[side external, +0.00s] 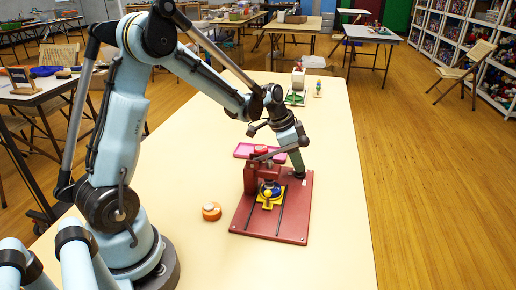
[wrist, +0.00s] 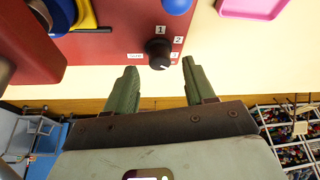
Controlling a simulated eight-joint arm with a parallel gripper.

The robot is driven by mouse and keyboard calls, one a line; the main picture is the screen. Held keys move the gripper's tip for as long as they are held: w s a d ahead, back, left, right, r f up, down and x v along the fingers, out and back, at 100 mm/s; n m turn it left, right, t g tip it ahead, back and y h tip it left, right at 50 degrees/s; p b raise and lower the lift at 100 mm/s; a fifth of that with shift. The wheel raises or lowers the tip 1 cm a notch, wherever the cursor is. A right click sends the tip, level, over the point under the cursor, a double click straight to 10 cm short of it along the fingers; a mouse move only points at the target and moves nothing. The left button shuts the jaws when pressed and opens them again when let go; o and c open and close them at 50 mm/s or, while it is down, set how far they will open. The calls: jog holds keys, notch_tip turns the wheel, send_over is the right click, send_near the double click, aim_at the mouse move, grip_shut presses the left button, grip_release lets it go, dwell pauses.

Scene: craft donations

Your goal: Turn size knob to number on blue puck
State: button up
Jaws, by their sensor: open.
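The black size knob (wrist: 158,52) is on the red base of a press (wrist: 110,62), with a SIZE label at its left and labels 1, 2 and 3 around its upper and right sides. A small pale mark shows on the knob's lower right edge; its exact setting is hard to tell. A blue puck (wrist: 60,14) sits in a yellow holder (wrist: 84,16), partly cut off; no number on it is readable. In the side view, the puck (side external: 269,187) is under the press. My gripper (wrist: 160,82) is open, its greenish fingers spread just short of the knob, with nothing between them.
A pink tray (side external: 258,151) lies behind the press. An orange round piece (side external: 211,212) is on the cream table (side external: 190,255), left of the press. Small items, including a white block (side external: 298,77), stand at the far end. The table's right side is clear.

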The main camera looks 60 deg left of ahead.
jog(key=shift+x, duration=1.25)
grip_shut()
jog(key=shift+d+n+y, duration=0.1)
jog(key=shift+n+y, duration=0.4)
jog(key=shift+n, duration=1)
grip_release()
jog(key=shift+r, duration=0.1)
jog(key=v, duration=1.2)
jog(key=shift+s, duration=0.3)
